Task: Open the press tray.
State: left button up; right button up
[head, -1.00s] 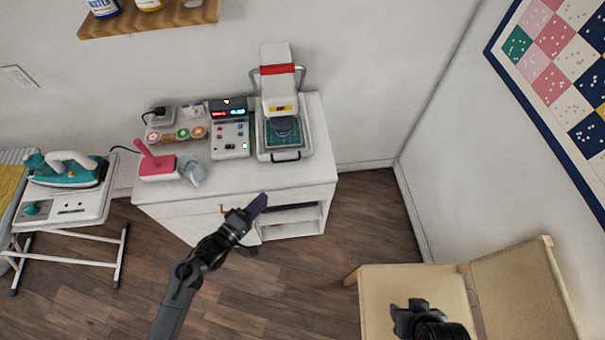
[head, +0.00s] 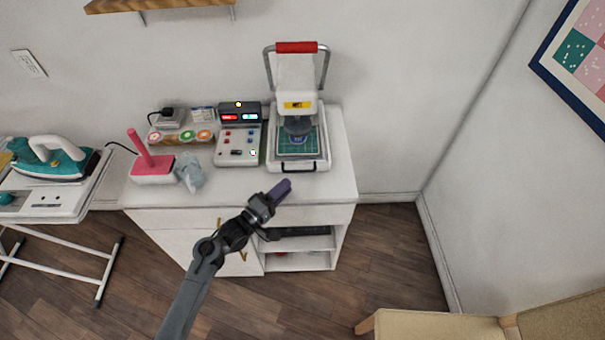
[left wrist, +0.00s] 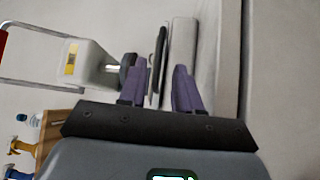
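The white heat press (head: 297,85) with a red lever grip (head: 296,47) stands at the right end of the white cabinet top. Its tray (head: 322,150) holds a green gridded mat and has a black front handle (head: 299,168). My right gripper is out of view.
A control box (head: 238,145) stands left of the press. A pink-handled item (head: 152,168) and a crumpled grey cloth (head: 190,173) lie farther left. An iron (head: 55,160) sits on a stand. A tan chair (head: 445,325) is at lower right.

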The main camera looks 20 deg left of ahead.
aim_at(303, 171)
pick_arm(q)
jog(key=b+x, duration=0.2)
jog(key=x, duration=0.6)
jog(key=shift+w+d, duration=0.15)
jog(key=shift+w, duration=0.1)
jog(key=shift+c, duration=0.3)
grip_shut()
